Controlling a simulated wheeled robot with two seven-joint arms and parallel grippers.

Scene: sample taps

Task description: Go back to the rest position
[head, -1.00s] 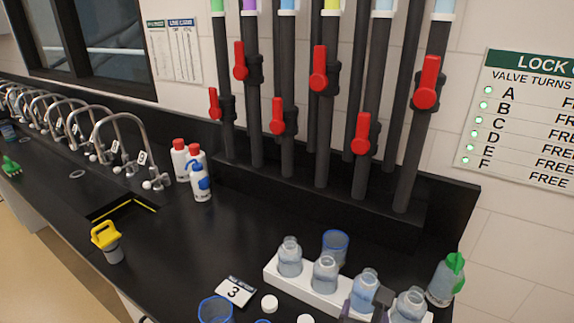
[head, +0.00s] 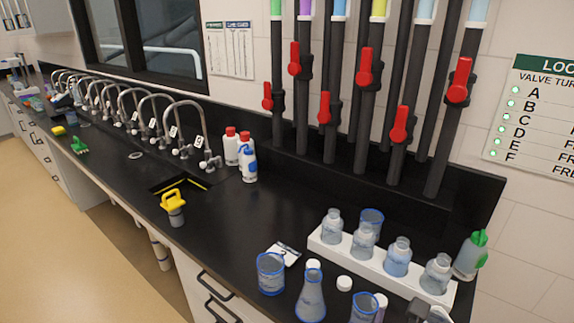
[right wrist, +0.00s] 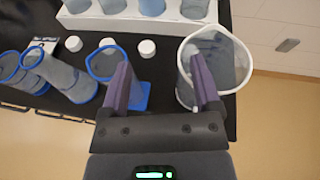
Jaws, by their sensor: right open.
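My right gripper (right wrist: 160,80) is open, with two purple-grey fingers apart and nothing between them. In the right wrist view its left finger overlaps a blue-rimmed beaker (right wrist: 101,66), and its right finger overlaps a white-rimmed container (right wrist: 238,62). I cannot tell whether either finger touches these. In the head view only small parts of this gripper show at the bottom right edge, beside the beakers. My left gripper is not in view.
A white rack (head: 327,250) holds several clear bottles. A flask (head: 311,300), a beaker (head: 270,275), loose white caps (head: 344,284) and a green-topped bottle (head: 470,257) stand nearby. Red-handled valves (head: 399,124) rise behind.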

